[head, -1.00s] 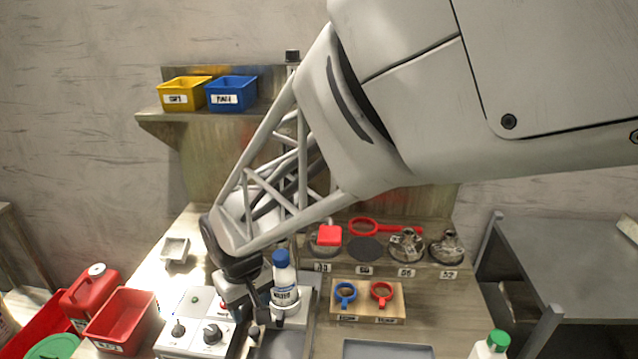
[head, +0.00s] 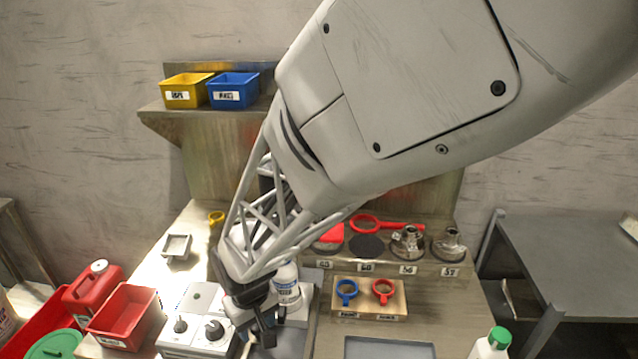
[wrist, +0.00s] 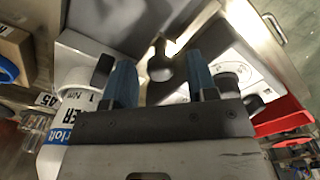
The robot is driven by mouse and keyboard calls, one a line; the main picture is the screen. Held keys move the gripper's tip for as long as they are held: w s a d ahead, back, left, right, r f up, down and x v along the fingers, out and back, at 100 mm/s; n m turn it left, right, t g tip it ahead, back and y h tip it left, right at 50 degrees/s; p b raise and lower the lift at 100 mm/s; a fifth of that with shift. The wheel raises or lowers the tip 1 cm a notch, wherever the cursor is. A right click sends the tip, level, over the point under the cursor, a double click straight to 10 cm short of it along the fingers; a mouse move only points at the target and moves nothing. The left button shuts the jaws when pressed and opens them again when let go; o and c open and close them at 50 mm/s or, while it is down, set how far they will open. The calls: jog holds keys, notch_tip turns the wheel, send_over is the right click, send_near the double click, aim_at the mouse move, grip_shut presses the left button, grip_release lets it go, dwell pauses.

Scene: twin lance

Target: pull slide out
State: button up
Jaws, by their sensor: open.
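My gripper (head: 258,334) hangs over the bench just right of the white control box (head: 192,322). In the wrist view its two blue fingers (wrist: 162,82) are apart and nothing is held. A dark round knob or handle end (wrist: 160,66) with a pale part beside it shows in the gap between the fingers; I cannot tell whether it belongs to the slide or whether a finger touches it. A flat grey metal surface (wrist: 125,18) lies beyond it. The slide itself is not clearly identifiable; my gripper hides part of that area in the head view.
A white bottle (head: 287,286) stands close behind my gripper; it also shows beside the left finger in the wrist view (wrist: 72,118). A red bin (head: 124,318) is left of the control box. A wooden block (head: 366,297) with blue and red rings is to the right.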

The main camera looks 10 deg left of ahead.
grip_shut()
jog(key=shift+s, duration=0.15)
jog(key=s, duration=1.1)
jog(key=shift+s, duration=0.3)
dwell(0.5)
grip_release()
jog(key=shift+r, duration=0.1)
